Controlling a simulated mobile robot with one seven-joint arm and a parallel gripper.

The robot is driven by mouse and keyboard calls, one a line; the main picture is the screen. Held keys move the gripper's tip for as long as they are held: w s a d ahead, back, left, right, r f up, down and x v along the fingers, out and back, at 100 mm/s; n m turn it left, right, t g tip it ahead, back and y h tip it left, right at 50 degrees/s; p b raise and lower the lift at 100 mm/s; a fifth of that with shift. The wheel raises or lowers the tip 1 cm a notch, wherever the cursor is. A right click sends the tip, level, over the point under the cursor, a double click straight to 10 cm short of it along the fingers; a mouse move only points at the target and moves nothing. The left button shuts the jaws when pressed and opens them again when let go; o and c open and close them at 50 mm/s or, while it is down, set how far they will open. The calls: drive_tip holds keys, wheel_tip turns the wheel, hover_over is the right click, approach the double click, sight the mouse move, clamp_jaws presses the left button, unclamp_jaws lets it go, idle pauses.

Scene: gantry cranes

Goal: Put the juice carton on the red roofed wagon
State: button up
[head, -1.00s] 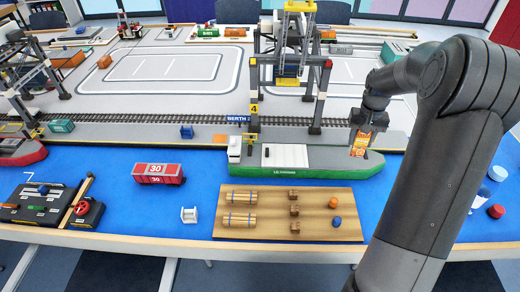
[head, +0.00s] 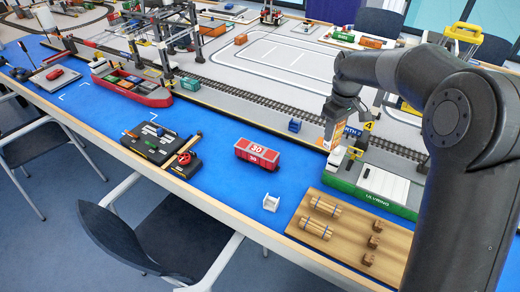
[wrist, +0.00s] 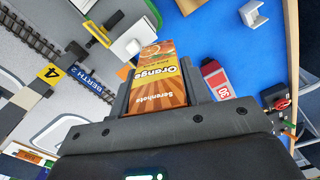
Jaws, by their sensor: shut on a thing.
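The red roofed wagon (head: 257,155), marked 30, stands on the blue surface, left of and nearer than the carton. In the wrist view the wagon (wrist: 216,80) shows just right of the carton, partly hidden by the gripper. The gripper and arm hide some of the carton's upper part in the head view.
The green ship (head: 372,190) lies right of the wagon. A wooden board with logs (head: 345,235) and a small white cradle (head: 271,203) are in front. A control panel with a red wheel (head: 160,145) is at left. Blue surface around the wagon is mostly clear.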

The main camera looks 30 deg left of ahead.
drive_tip(key=s+a+r+n, duration=0.1)
drive_tip(key=s+a+n, duration=0.25)
drive_tip(key=a, duration=0.35)
approach(271, 156)
drive_tip(key=shift+w+f+n, duration=0.15)
drive_tip(key=shift+f+n, duration=0.2)
drive_tip(key=shift+f, duration=0.95)
drive_tip(key=shift+f, duration=0.2)
drive_tip(key=o, duration=1.1)
